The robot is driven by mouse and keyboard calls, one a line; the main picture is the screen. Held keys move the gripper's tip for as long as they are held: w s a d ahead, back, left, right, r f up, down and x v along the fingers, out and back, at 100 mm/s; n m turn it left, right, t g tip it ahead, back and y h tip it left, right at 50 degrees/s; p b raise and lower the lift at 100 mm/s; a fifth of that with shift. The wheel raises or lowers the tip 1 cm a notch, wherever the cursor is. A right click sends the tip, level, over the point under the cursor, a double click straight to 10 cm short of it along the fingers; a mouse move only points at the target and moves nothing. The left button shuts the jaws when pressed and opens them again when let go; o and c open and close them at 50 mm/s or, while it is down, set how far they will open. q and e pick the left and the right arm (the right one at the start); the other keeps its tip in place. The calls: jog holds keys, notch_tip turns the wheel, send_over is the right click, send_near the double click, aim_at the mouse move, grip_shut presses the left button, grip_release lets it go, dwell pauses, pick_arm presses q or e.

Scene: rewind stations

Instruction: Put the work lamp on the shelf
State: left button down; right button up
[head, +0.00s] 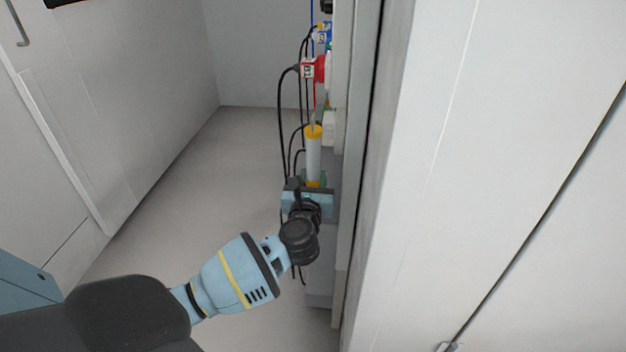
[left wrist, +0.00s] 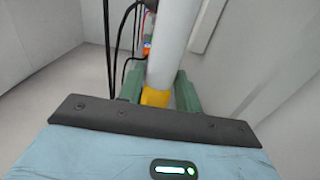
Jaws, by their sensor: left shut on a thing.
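The work lamp (head: 313,155) is a white upright tube with a yellow top and a yellow lower band. My left gripper (head: 314,182) is shut on it near its lower end, at the edge of the wall opening. In the left wrist view the lamp (left wrist: 172,50) stands between the two green fingers of the gripper (left wrist: 158,95), with its yellow band (left wrist: 154,97) at the fingers. I cannot clearly tell the shelf apart from the grey and white surfaces beside the lamp. My right gripper is not in view.
Red (head: 314,69) and blue (head: 323,38) plug-like parts with black cables (head: 283,130) hang just behind the lamp. A large pale panel (head: 480,150) stands close on the right. Grey floor (head: 220,160) is clear to the left.

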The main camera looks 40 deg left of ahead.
pick_arm(q)
jog(key=c, duration=1)
grip_release()
jog(key=shift+f, duration=0.1)
jog(key=shift+o, duration=0.2)
jog(key=shift+r, duration=0.3)
jog(key=p+v, duration=0.1)
jog(key=v, duration=1.1)
jog(key=shift+f, duration=0.15)
jog(key=shift+s, duration=0.1)
